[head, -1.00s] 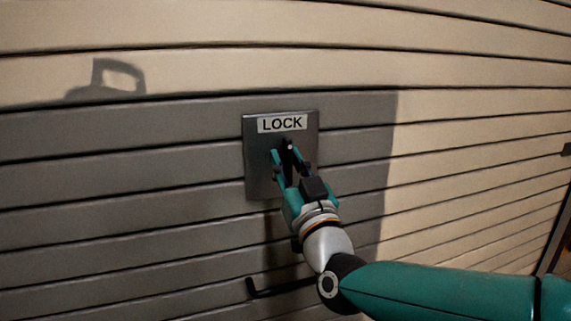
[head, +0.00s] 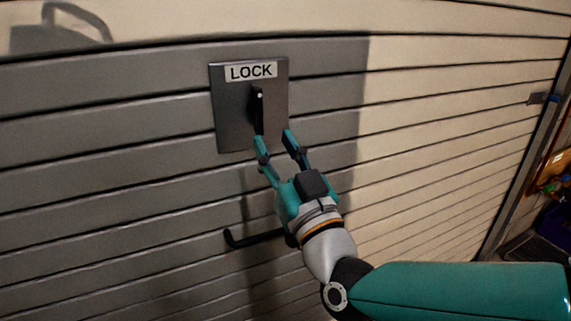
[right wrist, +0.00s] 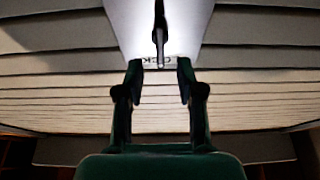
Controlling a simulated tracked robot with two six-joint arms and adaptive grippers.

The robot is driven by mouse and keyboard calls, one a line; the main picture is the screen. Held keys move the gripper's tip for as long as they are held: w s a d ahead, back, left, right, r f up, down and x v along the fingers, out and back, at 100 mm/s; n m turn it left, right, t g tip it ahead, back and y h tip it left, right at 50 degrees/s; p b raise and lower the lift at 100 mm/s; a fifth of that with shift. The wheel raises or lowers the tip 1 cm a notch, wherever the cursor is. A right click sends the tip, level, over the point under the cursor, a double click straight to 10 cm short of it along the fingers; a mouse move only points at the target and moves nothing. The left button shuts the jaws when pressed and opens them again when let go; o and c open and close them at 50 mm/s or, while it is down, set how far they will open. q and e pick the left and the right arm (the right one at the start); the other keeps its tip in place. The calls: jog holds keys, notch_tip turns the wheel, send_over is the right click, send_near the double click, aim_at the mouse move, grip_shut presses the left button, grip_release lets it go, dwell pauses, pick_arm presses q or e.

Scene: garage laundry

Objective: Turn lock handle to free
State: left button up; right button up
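The lock plate (head: 228,120) is a grey square with a white LOCK label, fixed to the slatted door. The dark lock handle (head: 258,111) stands upright, close to vertical, on the plate. My right gripper (head: 274,136) is open and empty, its fingertips just below and right of the handle, by the plate's lower edge. In the right wrist view the plate (right wrist: 190,30) and handle (right wrist: 159,22) show beyond the fingertips (right wrist: 159,66), with a gap between the fingers. My left gripper is not in view.
The slatted garage door (head: 450,130) fills most of the view. A dark bar-like pull (head: 255,239) sticks out below the plate, close to my right wrist. At the far right are the door's edge and some stored items (head: 553,185).

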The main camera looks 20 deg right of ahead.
jog(key=v, duration=0.3)
jog(key=shift+s+f, duration=0.15)
jog(key=shift+s, duration=0.1)
